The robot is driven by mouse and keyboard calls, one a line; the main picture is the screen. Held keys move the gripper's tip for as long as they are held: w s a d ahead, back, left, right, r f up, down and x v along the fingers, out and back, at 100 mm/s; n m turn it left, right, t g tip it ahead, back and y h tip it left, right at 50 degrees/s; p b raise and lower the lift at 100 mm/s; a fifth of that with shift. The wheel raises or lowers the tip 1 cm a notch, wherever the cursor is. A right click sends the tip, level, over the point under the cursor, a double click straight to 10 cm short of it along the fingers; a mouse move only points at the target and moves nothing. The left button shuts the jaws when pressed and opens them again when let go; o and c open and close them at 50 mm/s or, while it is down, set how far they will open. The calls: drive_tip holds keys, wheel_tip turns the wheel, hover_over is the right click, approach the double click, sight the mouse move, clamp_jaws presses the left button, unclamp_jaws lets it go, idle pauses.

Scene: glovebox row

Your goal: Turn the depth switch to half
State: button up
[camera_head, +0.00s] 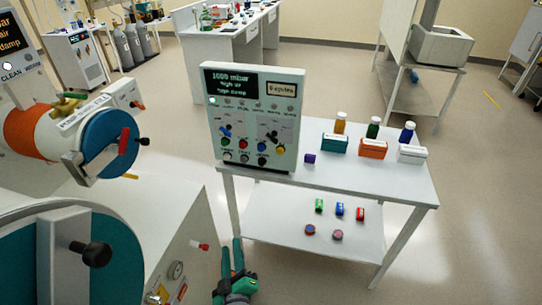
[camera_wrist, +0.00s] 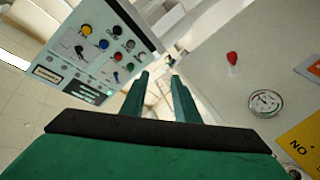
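The control panel (camera_head: 254,118) stands upright on the left part of a white table. Its small screen reads 1000 mbar. My green gripper (camera_head: 232,256) is low in front of the table, apart from the panel. In the wrist view my gripper (camera_wrist: 161,90) has its two fingers apart with nothing between them; the panel (camera_wrist: 92,50) is tilted at upper left.
The white table (camera_head: 410,183) also bears bottles and small boxes on the right and small items on its lower shelf. A glovebox with a blue round port (camera_head: 108,140) stands close on the left. A red knob (camera_wrist: 232,58) and gauge (camera_wrist: 265,102) are on its side.

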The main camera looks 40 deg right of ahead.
drive_tip(key=w+d+r+g+h, duration=0.1)
drive_tip(key=w+d+r+h, duration=0.2)
drive_tip(key=w+d+r, duration=0.45)
drive_tip(key=m+g+h, duration=0.2)
drive_tip(key=h, duration=0.2)
approach(271, 140)
drive_tip(key=x, duration=0.8)
drive_tip(key=shift+d, duration=0.1)
drive_tip(key=shift+m, duration=0.3)
clamp_jaws()
